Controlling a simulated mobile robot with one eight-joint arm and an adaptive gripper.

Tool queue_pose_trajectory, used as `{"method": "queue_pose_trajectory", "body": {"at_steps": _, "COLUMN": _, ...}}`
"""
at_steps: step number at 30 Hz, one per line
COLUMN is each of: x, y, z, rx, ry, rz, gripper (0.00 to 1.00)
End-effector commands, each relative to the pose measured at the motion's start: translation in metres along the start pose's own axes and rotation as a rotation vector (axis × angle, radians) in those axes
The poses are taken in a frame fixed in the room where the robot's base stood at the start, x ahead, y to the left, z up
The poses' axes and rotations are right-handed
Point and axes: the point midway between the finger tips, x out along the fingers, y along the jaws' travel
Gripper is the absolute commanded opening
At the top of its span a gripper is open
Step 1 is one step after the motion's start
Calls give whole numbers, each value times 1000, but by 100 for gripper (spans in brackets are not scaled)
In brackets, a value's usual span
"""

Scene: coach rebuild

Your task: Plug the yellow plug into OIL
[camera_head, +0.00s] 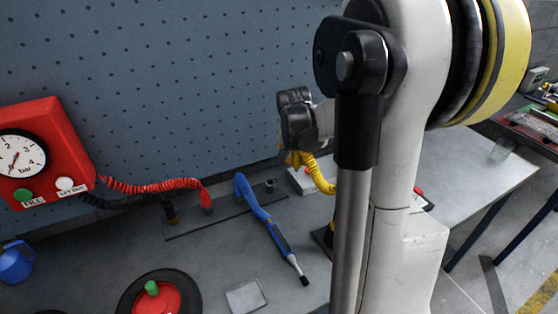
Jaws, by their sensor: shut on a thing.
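My gripper (297,124) is in front of the pegboard, above the back of the bench, partly hidden by my arm. It is shut on the yellow plug (294,158), of which only a little shows below the fingers. A yellow coiled hose (322,178) runs from there down to the right and passes behind my arm. A dark socket strip (226,208) lies on the bench along the wall, below and left of my gripper. A bare grey fitting (270,185) stands at its right end. I cannot read any OIL label.
A red gauge box (45,155) is at left. A white block (302,181) sits below my gripper.

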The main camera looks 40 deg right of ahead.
Motion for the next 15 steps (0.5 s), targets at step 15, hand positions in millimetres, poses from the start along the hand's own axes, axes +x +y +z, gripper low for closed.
{"method": "queue_pose_trajectory", "body": {"at_steps": 15, "x": -34, "y": 28, "z": -13, "rx": -1, "ry": 1, "rz": -1, "gripper": 0}}
